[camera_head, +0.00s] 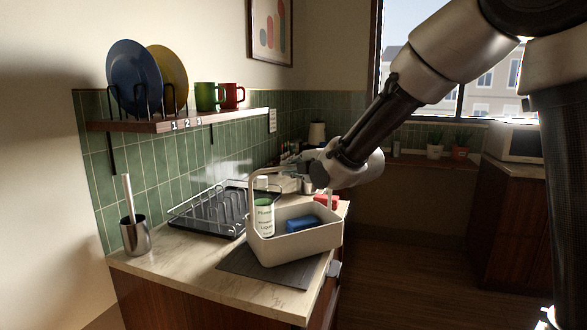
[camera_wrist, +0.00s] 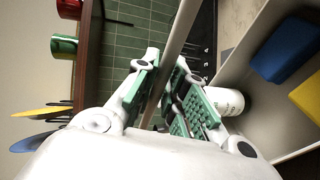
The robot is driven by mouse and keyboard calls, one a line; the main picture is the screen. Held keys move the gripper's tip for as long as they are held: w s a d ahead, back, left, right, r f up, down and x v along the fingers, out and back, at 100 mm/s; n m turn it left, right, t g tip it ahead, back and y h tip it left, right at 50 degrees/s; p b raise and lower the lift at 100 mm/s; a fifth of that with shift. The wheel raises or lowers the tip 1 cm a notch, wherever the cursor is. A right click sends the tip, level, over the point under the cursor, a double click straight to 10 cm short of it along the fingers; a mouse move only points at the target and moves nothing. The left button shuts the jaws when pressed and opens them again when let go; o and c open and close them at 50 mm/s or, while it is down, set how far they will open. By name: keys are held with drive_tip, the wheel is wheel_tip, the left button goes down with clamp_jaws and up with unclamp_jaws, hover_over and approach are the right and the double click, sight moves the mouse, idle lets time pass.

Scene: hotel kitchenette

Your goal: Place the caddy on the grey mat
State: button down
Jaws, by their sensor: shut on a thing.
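The caddy (camera_head: 298,246) is a pale open basket with a tall handle, over the grey mat (camera_head: 284,277) at the counter's front right. It holds a green-and-white bottle (camera_head: 264,217) and a blue sponge (camera_head: 301,224). In the wrist view the blue block (camera_wrist: 282,48) has a yellow one (camera_wrist: 308,98) beside it. My gripper (camera_wrist: 170,92) is shut on the caddy's handle (camera_wrist: 183,35), its green-padded fingers on either side of the bar. The mat's far part is hidden by the caddy. I cannot tell whether the caddy's base touches the mat.
A black dish rack (camera_head: 207,211) stands behind and left of the caddy. A metal cup (camera_head: 136,237) with a brush stands at the counter's left. A wall shelf (camera_head: 160,126) above holds plates and mugs. A red item (camera_head: 326,202) lies behind the caddy. Counter is clear in front-left.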

drive_tip(key=shift+r, duration=0.15)
drive_tip(key=c, duration=1.9)
unclamp_jaws()
drive_tip(key=shift+f, duration=0.2)
drive_tip(key=o, duration=0.4)
